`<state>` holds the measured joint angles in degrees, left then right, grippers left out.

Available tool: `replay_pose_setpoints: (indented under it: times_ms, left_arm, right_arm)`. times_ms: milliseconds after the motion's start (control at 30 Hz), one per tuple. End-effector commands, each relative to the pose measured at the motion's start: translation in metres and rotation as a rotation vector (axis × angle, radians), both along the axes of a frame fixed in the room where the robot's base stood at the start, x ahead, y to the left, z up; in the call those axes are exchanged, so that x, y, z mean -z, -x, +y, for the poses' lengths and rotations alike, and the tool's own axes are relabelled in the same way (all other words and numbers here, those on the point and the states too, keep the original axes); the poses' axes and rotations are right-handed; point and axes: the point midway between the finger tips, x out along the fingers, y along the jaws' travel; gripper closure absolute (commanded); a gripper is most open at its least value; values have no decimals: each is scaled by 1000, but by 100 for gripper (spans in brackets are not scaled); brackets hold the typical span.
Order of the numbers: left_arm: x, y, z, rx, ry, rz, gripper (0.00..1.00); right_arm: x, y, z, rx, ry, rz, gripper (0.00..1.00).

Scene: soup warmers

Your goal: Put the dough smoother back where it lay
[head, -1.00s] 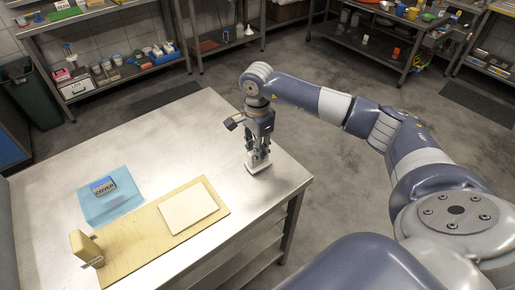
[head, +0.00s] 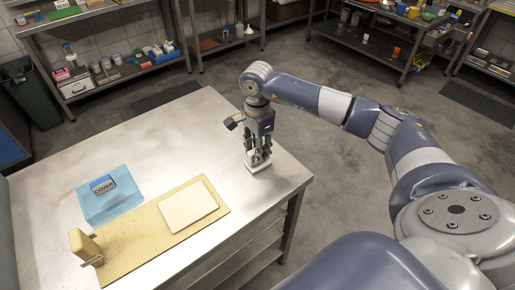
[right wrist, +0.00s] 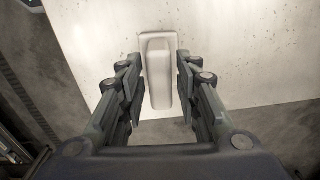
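The dough smoother (head: 258,168) is a white flat plate with a raised bar handle. It lies on the steel table near the right corner in the head view. My right gripper (head: 258,158) is directly above it, pointing down. In the right wrist view the smoother (right wrist: 158,70) sits between the two fingers of the right gripper (right wrist: 158,82), with a gap on each side of the handle. The right gripper is open. My left gripper is not in view.
On the steel table (head: 160,135) are a yellowish board (head: 140,255) with a pale slab (head: 188,208), a tan block (head: 84,246) and a blue item (head: 115,207) labelled COVER. The table's right edge is close to the smoother. Shelves stand behind.

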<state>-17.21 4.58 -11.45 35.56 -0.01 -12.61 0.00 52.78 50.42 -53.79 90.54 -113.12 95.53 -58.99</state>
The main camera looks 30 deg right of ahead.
Motion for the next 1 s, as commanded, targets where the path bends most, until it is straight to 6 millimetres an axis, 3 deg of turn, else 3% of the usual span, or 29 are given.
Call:
replay_pose_setpoints:
  times_ms: [333,467,800,1000]
  left_arm:
    - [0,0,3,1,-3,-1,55]
    - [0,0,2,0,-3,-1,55]
    - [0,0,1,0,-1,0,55]
    - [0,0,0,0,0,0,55]
  right_arm:
    - [-1,0,0,0,0,0,57]
    - [-11,-1,0,0,0,-2,57]
    - [-80,-1,0,0,0,-5,57]
    - [-110,0,1,0,0,-2,57]
